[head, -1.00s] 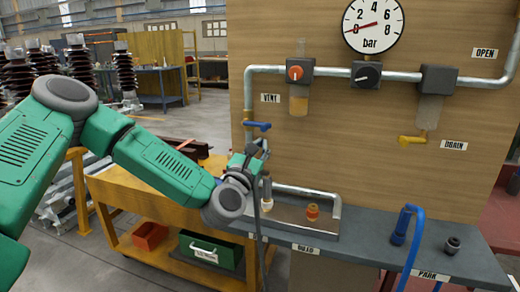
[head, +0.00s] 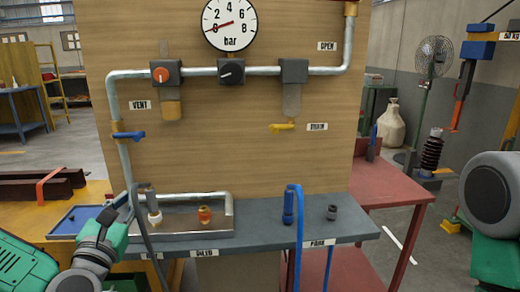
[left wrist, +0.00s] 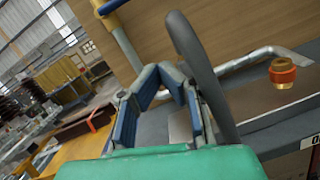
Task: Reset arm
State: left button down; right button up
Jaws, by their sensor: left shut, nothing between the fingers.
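My left gripper (head: 115,212) is at the lower left of the head view, beside the left end of the bench. It is shut and empty. In the left wrist view its blue-padded fingers (left wrist: 157,84) fold towards each other, beside a thick dark grey hose (left wrist: 203,75). I cannot tell whether they touch the hose. My green left arm (head: 25,265) comes in low from the left. Part of my right arm (head: 492,200), a dark round joint with green, shows at the right edge; its gripper is out of view.
A wooden panel carries pipes, a pressure gauge (head: 229,24) and valves above a grey bench (head: 262,222). A blue hose (head: 298,232), a dark fitting (head: 332,212) and an orange fitting (head: 204,214) stand there. A red table (head: 395,187) is right; a yellow cart (head: 50,215) is left.

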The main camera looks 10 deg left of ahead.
pick_arm(q)
jog(key=s+d+f+m+g+h, duration=0.1)
jog(key=d+f+m+h, duration=0.1)
jog(key=d+f+m, duration=0.1)
jog(key=s+d+f+m+g+h, duration=0.1)
jog(key=d+f+m+g, duration=0.1)
jog(key=f+m, duration=0.3)
jog(key=s+d+f+m+g+h, duration=0.1)
jog(key=d+f+m+g+h, duration=0.1)
jog(key=d+f+m, duration=0.1)
jog(key=shift+s+d+f+m+h, duration=0.2)
jog(key=shift+d+f, duration=0.25)
jog(key=shift+f, duration=0.25)
jog(key=shift+s+d+f+m+h, duration=0.1)
jog(key=shift+s+d+f+m, duration=0.1)
jog(key=shift+d+f, duration=0.4)
jog(key=s+d+f+m+g, duration=0.2)
jog(key=s+f+m+g, duration=0.8)
jog(key=s+f+m, duration=0.65)
jog(key=s+a+f+m+g+y, duration=0.2)
jog(key=s+a+f+m+g, duration=0.2)
jog(key=s, duration=0.6)
jog(key=a+f+m, duration=0.1)
jog(key=a+m, duration=0.1)
jog(key=m, duration=0.1)
jog(key=shift+a+y, duration=0.3)
jog(key=shift+y, duration=0.1)
